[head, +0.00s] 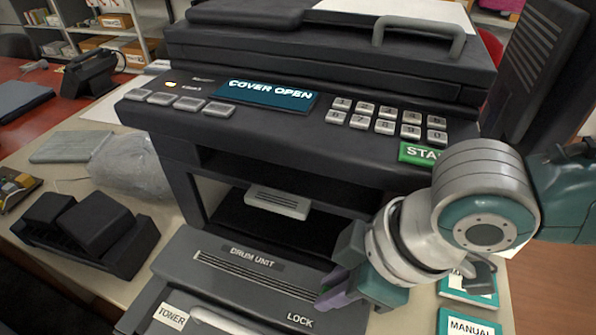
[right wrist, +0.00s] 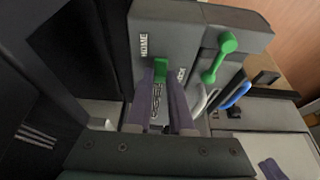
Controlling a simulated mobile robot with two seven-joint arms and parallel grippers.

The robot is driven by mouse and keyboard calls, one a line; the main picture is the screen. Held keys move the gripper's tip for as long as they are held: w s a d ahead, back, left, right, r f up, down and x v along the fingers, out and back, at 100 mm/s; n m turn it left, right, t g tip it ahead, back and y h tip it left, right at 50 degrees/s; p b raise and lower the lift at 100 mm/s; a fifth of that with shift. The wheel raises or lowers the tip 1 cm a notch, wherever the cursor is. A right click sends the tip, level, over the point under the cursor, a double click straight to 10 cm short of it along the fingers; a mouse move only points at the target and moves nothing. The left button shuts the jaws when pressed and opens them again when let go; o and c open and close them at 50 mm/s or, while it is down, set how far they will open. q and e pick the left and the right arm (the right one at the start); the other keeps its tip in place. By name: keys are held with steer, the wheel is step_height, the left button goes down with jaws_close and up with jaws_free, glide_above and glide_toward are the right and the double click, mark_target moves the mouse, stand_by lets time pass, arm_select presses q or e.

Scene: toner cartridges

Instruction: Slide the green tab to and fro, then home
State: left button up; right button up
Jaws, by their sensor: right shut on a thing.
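The green tab (right wrist: 160,69) shows in the right wrist view, near the HOME label on the grey drum unit (right wrist: 180,35). My right gripper (right wrist: 160,85) is shut on the tab, with one purple finger on each side. In the head view my right gripper (head: 332,290) reaches to the right end of the drum unit (head: 235,262), by the LOCK label. The tab is hidden there. My left gripper is not in view.
A green lever (right wrist: 218,58) stands just right of the tab in the wrist view. A dark printer (head: 290,140) reading COVER OPEN rises behind the drum unit. A black cartridge (head: 95,225) and a clear bag (head: 130,160) lie at left. A MANUAL booklet (head: 468,325) lies at right.

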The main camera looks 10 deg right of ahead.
jaws_close()
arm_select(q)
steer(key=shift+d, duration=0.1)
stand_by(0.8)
